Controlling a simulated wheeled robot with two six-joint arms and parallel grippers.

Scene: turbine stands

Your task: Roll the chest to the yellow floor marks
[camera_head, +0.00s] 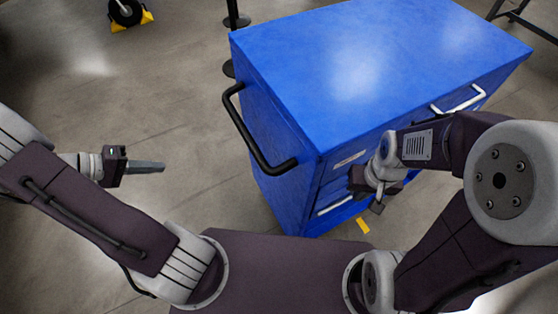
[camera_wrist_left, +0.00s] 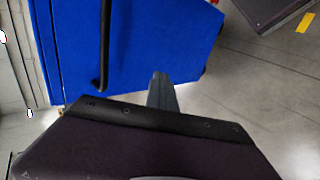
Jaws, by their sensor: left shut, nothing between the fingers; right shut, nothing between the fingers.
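The blue chest (camera_head: 375,60) stands close in front of me, upright, with drawers on its near right face and a black push handle (camera_head: 252,130) on its left side. The chest (camera_wrist_left: 130,50) and its black handle (camera_wrist_left: 103,50) also show in the left wrist view. A yellow floor mark (camera_head: 362,225) lies by the chest's near bottom edge. My left gripper (camera_head: 160,167) is shut and empty, left of the handle and apart from it; its fingers show in the left wrist view (camera_wrist_left: 161,92). My right gripper (camera_head: 378,205) is shut in front of the drawer face; whether it touches is unclear.
A wheel on yellow chocks (camera_head: 132,16) stands at the far left. Black post bases (camera_head: 235,20) stand behind the chest's left side. A dark stand leg (camera_head: 525,20) is at the upper right. The floor left of the chest is open. A yellow mark (camera_wrist_left: 305,22) shows in the left wrist view.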

